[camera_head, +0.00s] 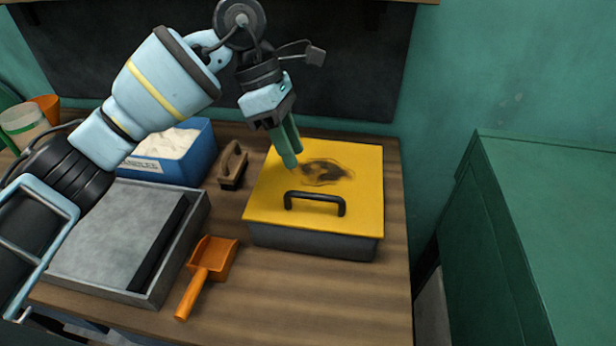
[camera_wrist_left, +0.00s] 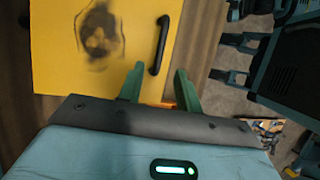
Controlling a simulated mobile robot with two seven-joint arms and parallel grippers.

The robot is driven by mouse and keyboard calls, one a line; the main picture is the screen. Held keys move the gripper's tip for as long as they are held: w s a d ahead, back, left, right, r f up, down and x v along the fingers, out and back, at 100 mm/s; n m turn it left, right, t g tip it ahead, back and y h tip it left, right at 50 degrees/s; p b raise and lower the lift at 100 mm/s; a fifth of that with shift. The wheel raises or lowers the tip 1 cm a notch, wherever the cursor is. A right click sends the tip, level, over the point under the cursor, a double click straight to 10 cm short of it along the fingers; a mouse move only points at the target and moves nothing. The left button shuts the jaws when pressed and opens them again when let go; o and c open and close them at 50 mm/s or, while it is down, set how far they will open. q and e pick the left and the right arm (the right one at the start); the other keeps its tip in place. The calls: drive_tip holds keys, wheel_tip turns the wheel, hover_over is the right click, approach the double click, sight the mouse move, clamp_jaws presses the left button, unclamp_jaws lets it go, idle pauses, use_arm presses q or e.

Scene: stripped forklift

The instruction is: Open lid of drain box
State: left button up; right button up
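The drain box (camera_head: 310,241) is a grey box with a yellow lid (camera_head: 265,205), standing on the wooden bench. The lid lies flat and closed, with a dark stain on top and a black bar handle (camera_head: 315,201) near its front edge. My left gripper (camera_head: 292,163) hangs above the back left part of the lid in the head view, fingers pointing down. In the left wrist view its green fingers (camera_wrist_left: 158,86) are apart with nothing held, and the handle (camera_wrist_left: 160,45) shows beyond them, apart from them. My right gripper is in neither view.
An orange scoop (camera_head: 208,267) and a grey tray (camera_head: 120,235) lie left of the box on the bench (camera_head: 300,300). A brush (camera_head: 232,167) and a blue bin of white powder (camera_head: 175,155) stand behind. A green cabinet (camera_head: 540,220) is at right. The bench front is clear.

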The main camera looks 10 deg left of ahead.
sight(311, 194)
use_arm(q)
drive_tip(key=shift+p+x, duration=0.35)
drive_tip(key=shift+x, duration=3.55)
drive_tip(key=shift+d, duration=0.1)
drive_tip(key=shift+c, duration=0.2)
clamp_jaws()
drive_tip(key=shift+r, duration=0.1)
